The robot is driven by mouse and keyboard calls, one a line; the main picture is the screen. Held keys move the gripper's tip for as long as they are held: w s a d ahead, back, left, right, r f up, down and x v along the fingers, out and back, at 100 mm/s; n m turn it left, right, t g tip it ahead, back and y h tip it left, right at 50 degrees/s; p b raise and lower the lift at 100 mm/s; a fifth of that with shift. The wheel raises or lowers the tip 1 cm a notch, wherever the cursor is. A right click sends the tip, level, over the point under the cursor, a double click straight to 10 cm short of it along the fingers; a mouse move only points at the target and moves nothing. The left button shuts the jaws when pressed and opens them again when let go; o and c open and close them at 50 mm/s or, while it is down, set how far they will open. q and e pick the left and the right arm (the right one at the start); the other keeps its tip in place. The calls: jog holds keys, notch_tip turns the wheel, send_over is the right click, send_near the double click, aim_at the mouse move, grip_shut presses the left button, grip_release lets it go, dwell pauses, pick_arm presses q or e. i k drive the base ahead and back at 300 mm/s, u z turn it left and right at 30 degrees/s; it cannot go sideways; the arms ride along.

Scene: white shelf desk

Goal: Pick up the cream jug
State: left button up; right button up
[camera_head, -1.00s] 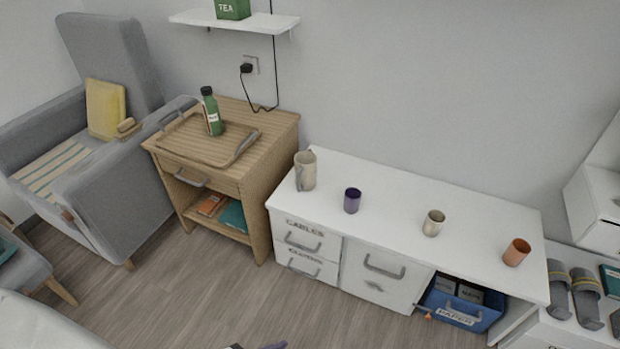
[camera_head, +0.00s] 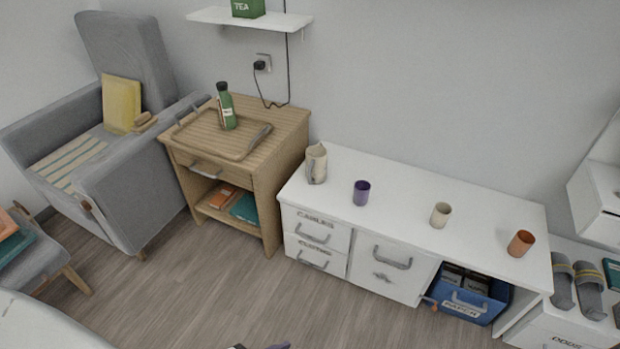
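The cream jug (camera_head: 317,164) stands upright at the left end of the white desk top (camera_head: 400,192), near its back edge. Its handle side faces the front left. Nothing touches it. A small dark and purple shape shows at the bottom edge of the head view, and I cannot tell what it is. Neither of my grippers can be made out, so the jug stands free of them.
On the desk stand a purple cup (camera_head: 361,193), a cream cup (camera_head: 440,215) and an orange cup (camera_head: 521,243). A wooden cabinet (camera_head: 270,160) with a tray and green bottle (camera_head: 227,108) stands left. A blue bin (camera_head: 497,304) sits below. Bare floor lies in front.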

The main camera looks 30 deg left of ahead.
aim_at(316, 155)
jog(key=k, duration=1)
jog(key=u, duration=0.75)
jog(key=i, duration=1.85)
jog(key=z, duration=0.8)
jog(key=i, duration=0.2)
jog(key=z, duration=0.4)
